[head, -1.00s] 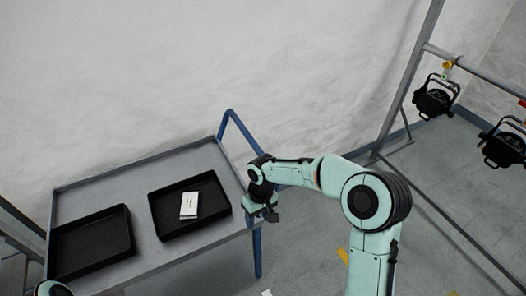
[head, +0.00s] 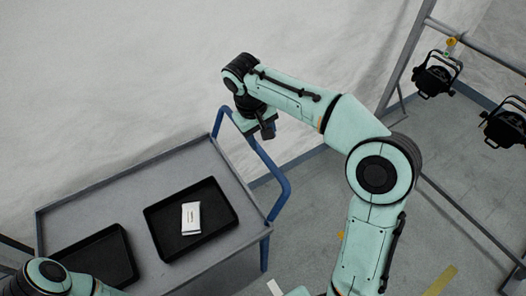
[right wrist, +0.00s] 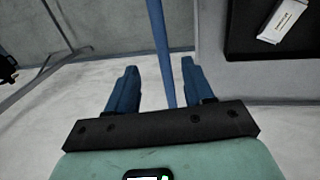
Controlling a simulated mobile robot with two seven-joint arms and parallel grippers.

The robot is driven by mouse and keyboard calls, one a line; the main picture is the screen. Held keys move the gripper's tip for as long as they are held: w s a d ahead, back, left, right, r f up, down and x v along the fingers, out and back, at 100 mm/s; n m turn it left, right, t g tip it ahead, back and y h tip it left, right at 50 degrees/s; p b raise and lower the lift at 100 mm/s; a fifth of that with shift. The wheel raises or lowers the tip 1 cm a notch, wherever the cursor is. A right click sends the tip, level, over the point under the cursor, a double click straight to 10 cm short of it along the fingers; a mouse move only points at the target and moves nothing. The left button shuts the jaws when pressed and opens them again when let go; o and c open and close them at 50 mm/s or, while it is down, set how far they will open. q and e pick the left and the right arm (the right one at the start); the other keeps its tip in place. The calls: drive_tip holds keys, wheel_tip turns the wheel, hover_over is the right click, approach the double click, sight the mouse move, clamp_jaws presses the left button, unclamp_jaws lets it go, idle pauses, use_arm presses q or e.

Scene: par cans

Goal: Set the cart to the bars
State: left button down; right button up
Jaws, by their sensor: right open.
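The cart (head: 90,200) has a grey top and a blue handle (head: 270,163) at its right end, lower left in the head view. My right gripper (head: 267,128) is above and beyond the handle, open and empty. In the right wrist view, its blue fingers (right wrist: 158,82) are spread, and the blue handle bar (right wrist: 158,45) shows between them, apparently beyond the tips; contact cannot be told. The bars (head: 480,63) are a grey pipe frame at upper right. My left arm enters at lower left; its gripper is out of view.
Two black trays stand on the cart: one (head: 165,245) holds a white box (head: 191,218), the other (head: 125,265) is partly behind my left arm. Black lamps (head: 435,75) (head: 505,125) hang from the bars. Yellow tape (head: 440,281) marks open floor between cart and bars.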

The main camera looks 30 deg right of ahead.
approach(270, 163)
drive_tip(key=f, duration=0.3)
drive_tip(key=d+f+b, duration=0.1)
drive_tip(key=f, duration=0.5)
drive_tip(key=shift+d, duration=0.4)
use_arm(q)
drive_tip(key=s+f, duration=0.2)
drive_tip(key=s, duration=0.1)
use_arm(e)
clamp_jaws()
